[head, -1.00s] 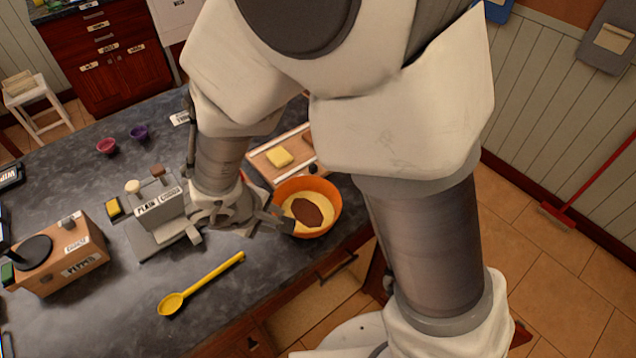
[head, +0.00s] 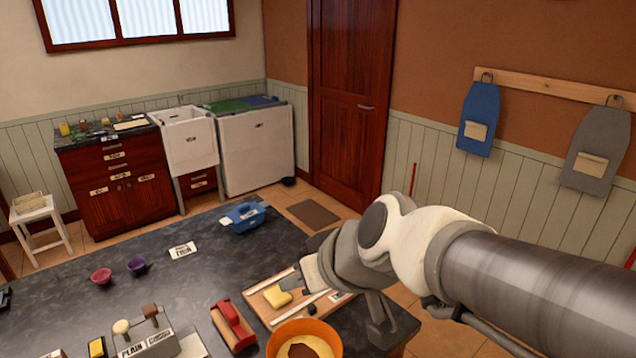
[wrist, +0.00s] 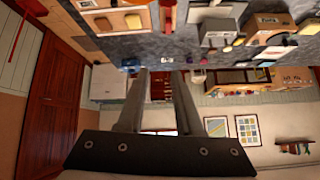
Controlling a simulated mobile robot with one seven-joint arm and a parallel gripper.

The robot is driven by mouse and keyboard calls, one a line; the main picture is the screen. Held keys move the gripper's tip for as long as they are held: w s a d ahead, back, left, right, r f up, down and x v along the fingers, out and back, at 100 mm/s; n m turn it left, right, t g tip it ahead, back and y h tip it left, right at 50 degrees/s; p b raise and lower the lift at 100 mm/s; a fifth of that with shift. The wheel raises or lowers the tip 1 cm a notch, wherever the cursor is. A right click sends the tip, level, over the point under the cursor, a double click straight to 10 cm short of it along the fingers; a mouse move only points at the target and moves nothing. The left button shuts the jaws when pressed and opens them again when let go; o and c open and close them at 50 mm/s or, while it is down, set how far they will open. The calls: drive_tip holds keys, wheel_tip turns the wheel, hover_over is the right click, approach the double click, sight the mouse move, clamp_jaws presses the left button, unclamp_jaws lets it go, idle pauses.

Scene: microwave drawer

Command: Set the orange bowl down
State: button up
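The orange bowl (head: 305,328) is at the bottom edge of the head view, where its lower part is cut off. It appears to stand upright on the dark counter, just in front of the wooden board. It holds something pale yellow and brown. My gripper (head: 300,278) is above the board, beyond the bowl and apart from it. In the wrist view, the two fingers of my gripper (wrist: 160,75) have a gap between them with nothing in it. I cannot make out the bowl for certain in the wrist view.
The wooden board (head: 262,303) carries a yellow block (head: 278,297). A red-topped holder (head: 232,325) stands left of it. The counter's middle is mostly clear.

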drive_tip(key=s+d+m+g+h, duration=0.1)
drive_tip(key=s+d+m+h, duration=0.3)
drive_tip(key=s+d, duration=0.5)
drive_tip(key=d+m, duration=0.1)
drive_tip(key=d, duration=0.2)
drive_tip(key=shift+d+f+g+h, duration=0.25)
drive_tip(key=shift+d+g+h, duration=0.05)
drive_tip(key=shift+d, duration=0.05)
wheel_tip(320, 180, down, 2)
drive_tip(key=shift+b, duration=1)
